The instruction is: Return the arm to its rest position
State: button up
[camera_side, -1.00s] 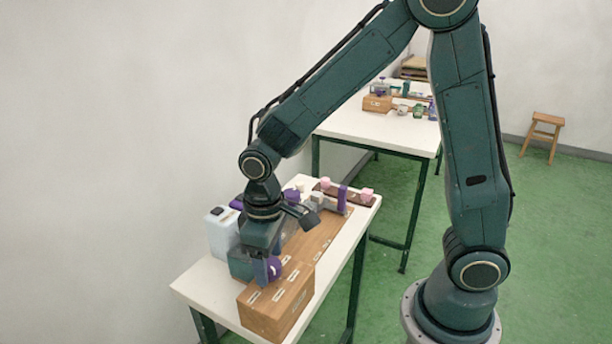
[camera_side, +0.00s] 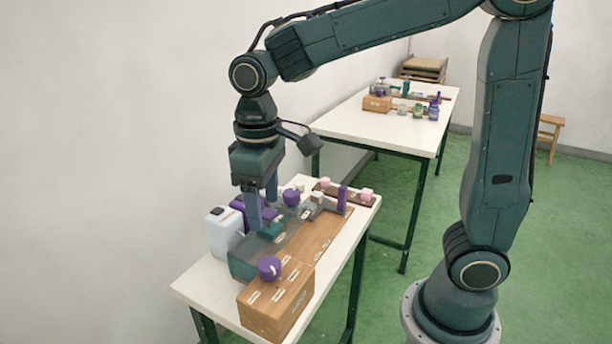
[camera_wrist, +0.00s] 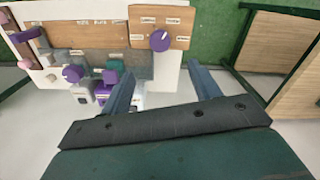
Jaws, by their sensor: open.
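My gripper (camera_side: 262,208) hangs pointing down above the near table, over the left part of the work. Its two blue-grey fingers are apart with nothing held between them. In the wrist view my gripper (camera_wrist: 163,84) shows both fingers spread. A wooden box with a purple knob (camera_side: 270,268) stands at the table's near end, to the right of and below the fingers; the knob also shows in the wrist view (camera_wrist: 160,41). A grey panel with a wooden board (camera_side: 325,236) lies behind the box. A teal piece on the panel is partly hidden by the fingers.
A white container (camera_side: 222,232) stands at the table's left edge. Purple knobs and pink blocks (camera_side: 366,194) sit farther back. A second white table (camera_side: 385,122) with small items stands behind, and a wooden stool (camera_side: 550,135) at the right. Green floor lies between.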

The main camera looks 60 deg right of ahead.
jog(key=shift+r, duration=0.45)
jog(key=s+d+r+m+t, duration=0.1)
jog(key=s+d+t, duration=0.1)
jog(key=s+d, duration=0.2)
jog(key=s+d+r+m+t, duration=0.1)
jog(key=s+d+m+t, duration=0.1)
jog(key=s, duration=0.8)
jog(key=shift+s+d+r+t, duration=0.35)
jog(key=shift+d+t, duration=0.45)
jog(key=shift+d, duration=0.45)
